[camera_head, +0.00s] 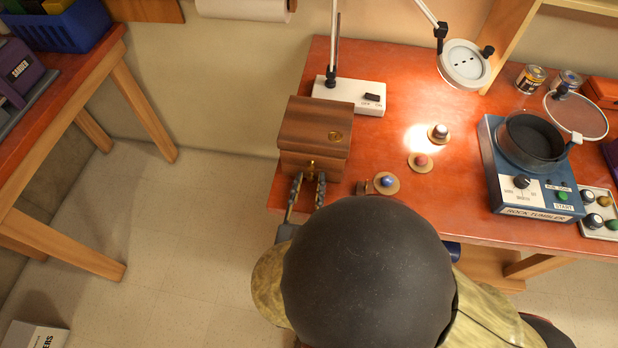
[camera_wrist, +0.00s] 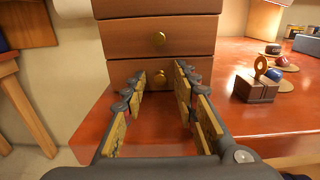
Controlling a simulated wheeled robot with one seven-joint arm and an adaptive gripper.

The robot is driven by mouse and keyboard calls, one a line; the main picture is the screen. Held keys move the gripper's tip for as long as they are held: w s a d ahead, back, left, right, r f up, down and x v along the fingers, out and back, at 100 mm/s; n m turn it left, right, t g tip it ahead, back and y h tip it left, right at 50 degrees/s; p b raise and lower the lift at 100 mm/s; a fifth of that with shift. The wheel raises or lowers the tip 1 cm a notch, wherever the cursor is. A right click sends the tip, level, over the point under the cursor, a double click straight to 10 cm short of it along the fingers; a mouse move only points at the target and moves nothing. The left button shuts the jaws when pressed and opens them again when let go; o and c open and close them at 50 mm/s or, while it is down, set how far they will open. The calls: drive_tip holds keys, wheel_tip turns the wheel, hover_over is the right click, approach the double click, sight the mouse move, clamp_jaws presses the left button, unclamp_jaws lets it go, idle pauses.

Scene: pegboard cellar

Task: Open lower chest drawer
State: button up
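A small wooden chest (camera_head: 315,138) stands at the left end of the red-brown workbench. In the wrist view its front (camera_wrist: 160,38) fills the upper middle. The upper drawer has a round brass knob (camera_wrist: 159,38). The lower drawer (camera_wrist: 205,70) has its own brass knob (camera_wrist: 160,77), and looks closed, about flush with the drawer above. My gripper (camera_wrist: 160,83) is open, pointing at the lower drawer, with one finger on each side of the lower knob. A gap shows between knob and fingers. In the head view my gripper (camera_head: 308,184) is at the chest's front; my arm hides what is below.
Stones on round wooden discs (camera_head: 386,183) lie right of the chest. A white switch box (camera_head: 349,96) stands behind it. A blue rock tumbler (camera_head: 530,185) is further right. Open floor (camera_head: 190,230) lies left of the bench, before another table (camera_head: 75,110).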

drive_tip(key=shift+c, duration=0.4)
clamp_jaws()
idle(0.4)
